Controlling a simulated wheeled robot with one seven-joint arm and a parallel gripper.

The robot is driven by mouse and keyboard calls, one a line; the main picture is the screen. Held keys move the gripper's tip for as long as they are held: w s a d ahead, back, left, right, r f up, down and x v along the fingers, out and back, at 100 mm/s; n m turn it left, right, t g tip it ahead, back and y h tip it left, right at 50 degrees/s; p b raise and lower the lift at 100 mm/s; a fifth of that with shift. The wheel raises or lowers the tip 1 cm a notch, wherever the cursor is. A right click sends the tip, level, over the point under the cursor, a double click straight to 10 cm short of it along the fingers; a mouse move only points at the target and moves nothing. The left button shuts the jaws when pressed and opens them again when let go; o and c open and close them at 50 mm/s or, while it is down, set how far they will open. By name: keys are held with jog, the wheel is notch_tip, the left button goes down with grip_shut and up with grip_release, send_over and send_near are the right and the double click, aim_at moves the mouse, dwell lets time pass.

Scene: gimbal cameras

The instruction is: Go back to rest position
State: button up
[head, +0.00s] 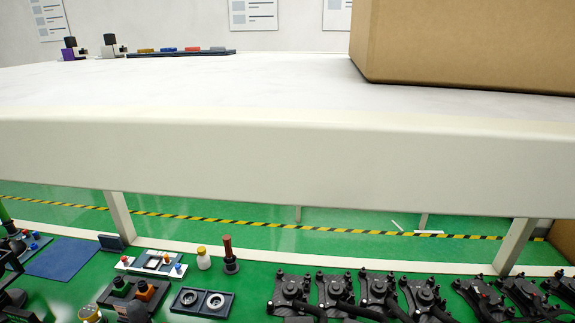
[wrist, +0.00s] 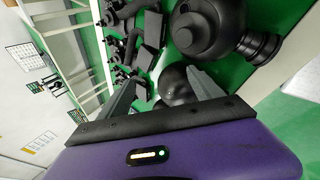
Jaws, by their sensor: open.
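My gripper (wrist: 162,76) shows in the wrist view as a purple body with a black bar and two grey fingers spread apart. It is open. A dark rounded thing (wrist: 176,84) shows between and beyond the fingers; I cannot tell how far off it is, and nothing is seen clamped. A large black ball-shaped thing (wrist: 205,28) is above it in the picture. My gripper is not in the head view. In the head view several black gimbal cameras (head: 378,290) stand in a row at the lower right.
A white table (head: 260,160) spans the head view, with a large cardboard box (head: 460,45) on its right and a dark tray (head: 180,52) at the far left. Below are a blue mat (head: 62,258), a white bottle (head: 203,260) and a two-ring dark holder (head: 202,301).

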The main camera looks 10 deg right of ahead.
jog(key=s+a+r+m+t+b, duration=0.1)
jog(key=s+a+r+m+t, duration=0.1)
jog(key=s+a+m, duration=0.3)
jog(key=s+a+r+m+t+h+b, duration=0.1)
jog(key=s+a+m+t+b, duration=0.1)
jog(key=s+a+m, duration=0.3)
jog(key=s+a+r+m+t+h+b, duration=0.1)
jog(key=s+a+m, duration=0.4)
jog(key=s+m, duration=0.5)
jog(key=shift+s+a+r+m+t+b, duration=0.3)
jog(key=shift+s+r+t, duration=0.75)
jog(key=shift+s, duration=1.95)
jog(key=shift+f+t, duration=0.25)
jog(key=shift+f, duration=0.05)
